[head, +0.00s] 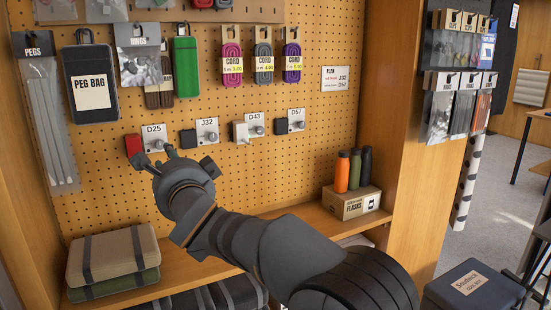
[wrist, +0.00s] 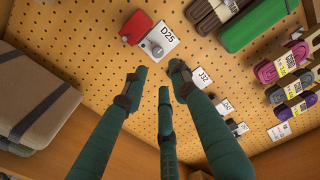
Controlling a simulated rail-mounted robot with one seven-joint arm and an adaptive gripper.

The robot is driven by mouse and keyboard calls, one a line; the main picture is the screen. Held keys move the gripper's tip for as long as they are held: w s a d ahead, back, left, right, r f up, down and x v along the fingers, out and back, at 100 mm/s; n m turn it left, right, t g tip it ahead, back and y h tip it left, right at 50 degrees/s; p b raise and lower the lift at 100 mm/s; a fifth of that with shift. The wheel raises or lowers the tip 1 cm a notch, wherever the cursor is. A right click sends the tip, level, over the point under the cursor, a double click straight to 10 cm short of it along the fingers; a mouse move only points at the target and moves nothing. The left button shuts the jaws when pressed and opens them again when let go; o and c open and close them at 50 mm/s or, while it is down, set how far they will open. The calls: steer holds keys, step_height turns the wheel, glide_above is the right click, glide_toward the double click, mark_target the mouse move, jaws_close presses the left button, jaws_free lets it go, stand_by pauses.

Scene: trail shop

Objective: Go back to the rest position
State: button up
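My gripper (head: 158,160) is in front of the pegboard (head: 225,175), just below the D25 plate (head: 154,138). In the wrist view its three dark green fingers (wrist: 160,84) are spread apart with nothing between them. A red block (head: 133,146) sits at the left of the D25 plate; it also shows in the wrist view (wrist: 136,26), beyond the fingertips. The J32 plate (head: 207,131) has a dark block (head: 188,139) beside it. The D43 plate (head: 254,125) has a pale block, and the D57 plate (head: 297,121) a dark one.
Packs of cord (head: 231,64), a peg bag (head: 91,85) and a green case (head: 185,66) hang above. A plan card (head: 335,79) is on the board. Folded pads (head: 112,257) and a flasks box (head: 352,203) stand on the shelf below. A stool (head: 470,285) is at right.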

mark_target(160, 145)
steer(key=x, duration=1.1)
steer(key=shift+w+a+f, duration=0.1)
steer(key=shift+a+f, duration=0.05)
steer(key=shift+f, duration=0.05)
steer(key=shift+a+r+n+p, duration=0.1)
steer(key=shift+r+n+p, duration=0.2)
steer(key=shift+n+p, duration=0.4)
steer(key=n, duration=0.1)
steer(key=n+p, duration=0.1)
steer(key=n, duration=0.1)
steer(key=n+p, duration=0.1)
steer(key=shift+r+n, duration=0.25)
steer(key=shift+n, duration=0.05)
steer(key=n+p, duration=0.3)
steer(key=shift+n, duration=0.3)
steer(key=n+p, duration=0.3)
steer(key=p, duration=0.1)
steer(key=n+p, duration=0.4)
steer(key=p, duration=0.2)
steer(key=shift+p, duration=0.3)
steer(key=shift+f+n+p, duration=0.25)
steer(key=shift+n+p, duration=0.45)
steer(key=shift+p, duration=0.3)
steer(key=shift+f, duration=0.2)
